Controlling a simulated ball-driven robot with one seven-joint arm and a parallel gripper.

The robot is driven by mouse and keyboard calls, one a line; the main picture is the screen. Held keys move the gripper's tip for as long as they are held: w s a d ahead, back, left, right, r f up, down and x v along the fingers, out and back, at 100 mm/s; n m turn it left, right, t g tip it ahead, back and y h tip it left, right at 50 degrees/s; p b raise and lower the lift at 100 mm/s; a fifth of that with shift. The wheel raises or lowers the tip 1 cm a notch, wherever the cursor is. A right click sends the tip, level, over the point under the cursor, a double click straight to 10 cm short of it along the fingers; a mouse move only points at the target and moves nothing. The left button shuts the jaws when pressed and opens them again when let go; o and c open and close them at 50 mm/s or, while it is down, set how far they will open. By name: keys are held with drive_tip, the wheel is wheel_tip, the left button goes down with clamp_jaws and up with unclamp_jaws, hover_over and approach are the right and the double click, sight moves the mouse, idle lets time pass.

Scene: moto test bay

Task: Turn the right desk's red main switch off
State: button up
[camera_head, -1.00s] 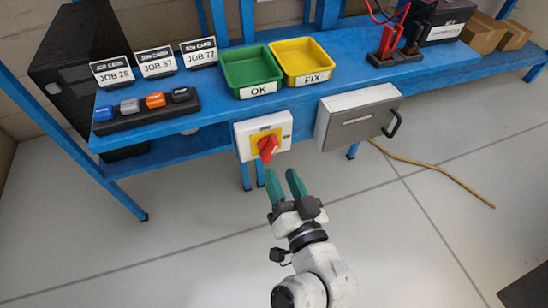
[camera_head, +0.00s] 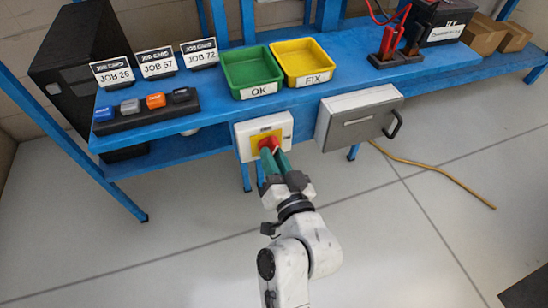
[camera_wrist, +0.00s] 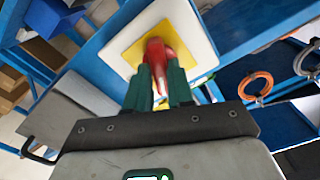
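The red main switch (camera_wrist: 157,52) is a red handle on a yellow plate in a white box (camera_head: 284,123), mounted on the front of the blue desk. My gripper (camera_head: 271,156) is at the switch, below and in front of the box. In the wrist view, its two green fingers (camera_wrist: 159,85) lie one on each side of the red handle, with little or no gap, and look closed on it. The fingers hide part of the handle in the head view, so its exact angle is hard to read there.
A grey-white box with a handle (camera_head: 357,117) hangs just right of the switch. Above are a green OK tray (camera_head: 251,71), a yellow FIX tray (camera_head: 304,62) and a button strip (camera_head: 146,110). A yellow cable (camera_head: 440,170) lies on the open floor.

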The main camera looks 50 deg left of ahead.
clamp_jaws()
drive_tip(key=n+b, duration=0.4)
drive_tip(key=n, duration=0.1)
drive_tip(key=shift+b, duration=0.35)
drive_tip(key=shift+o, duration=2.2)
unclamp_jaws()
drive_tip(key=shift+d, duration=0.1)
drive_tip(key=v, duration=1)
drive_tip(key=shift+s+d+p, duration=0.15)
drive_tip(key=shift+d+p, duration=0.15)
drive_tip(key=shift+p, duration=0.05)
